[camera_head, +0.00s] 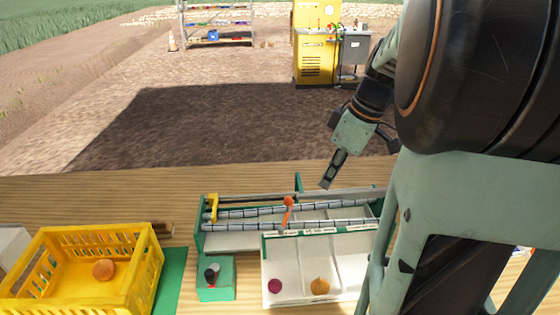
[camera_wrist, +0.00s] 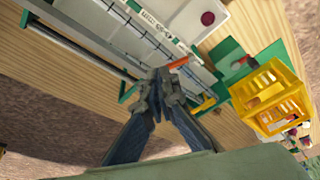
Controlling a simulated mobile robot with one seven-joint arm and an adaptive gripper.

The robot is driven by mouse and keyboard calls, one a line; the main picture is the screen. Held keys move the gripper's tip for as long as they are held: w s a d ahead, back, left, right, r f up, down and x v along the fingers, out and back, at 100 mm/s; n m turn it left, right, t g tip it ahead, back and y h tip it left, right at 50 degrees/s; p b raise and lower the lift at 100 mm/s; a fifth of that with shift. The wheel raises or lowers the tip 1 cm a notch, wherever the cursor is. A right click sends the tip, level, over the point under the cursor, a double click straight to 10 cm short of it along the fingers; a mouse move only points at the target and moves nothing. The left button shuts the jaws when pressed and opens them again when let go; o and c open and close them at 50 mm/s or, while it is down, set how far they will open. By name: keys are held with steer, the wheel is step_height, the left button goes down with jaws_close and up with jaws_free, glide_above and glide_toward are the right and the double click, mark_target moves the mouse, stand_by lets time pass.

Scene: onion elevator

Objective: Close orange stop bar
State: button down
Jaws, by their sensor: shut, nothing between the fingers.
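The orange stop bar (camera_head: 287,213) is on the roller elevator (camera_head: 240,212), near its middle, crossing the lower roller row at a slight tilt. It also shows in the wrist view as a short orange piece (camera_wrist: 178,62) just beyond the fingertips. My gripper (camera_head: 326,183) points down, above and to the right of the bar at the elevator's far side. In the wrist view my gripper (camera_wrist: 163,74) has its fingers together and empty. The fingertips look close to the bar there; whether they touch it I cannot tell.
A yellow crate (camera_head: 50,238) with an onion (camera_head: 103,270) stands at left. A green box (camera_head: 215,280) is beside the white sorting tray (camera_head: 295,297), which holds a red onion (camera_head: 275,286) and a yellow onion (camera_head: 320,286). A yellow bracket (camera_head: 213,207) stands at the elevator's left end.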

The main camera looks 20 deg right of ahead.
mark_target(292, 200)
steer(key=w+a+f, duration=0.1)
steer(key=f, duration=0.1)
steer(key=w+a+f, duration=0.1)
steer(key=f, duration=0.2)
steer(key=w+a+f, duration=0.1)
steer(key=w+f, duration=0.1)
steer(key=f, duration=0.1)
steer(key=shift+w+a, duration=0.1)
steer(key=shift+a, duration=0.25)
steer(key=shift+w+a, duration=0.2)
steer(key=shift+w, duration=0.1)
steer(key=n, duration=0.1)
steer(key=w+a+n, duration=0.1)
steer(key=n, duration=0.1)
steer(key=shift+w+f+g+y, duration=0.1)
steer(key=shift+w+g+y, duration=0.15)
steer(key=shift+g+y, duration=0.05)
steer(key=shift+w+a, duration=0.25)
steer(key=shift+w, duration=0.1)
steer(key=shift+d, duration=0.1)
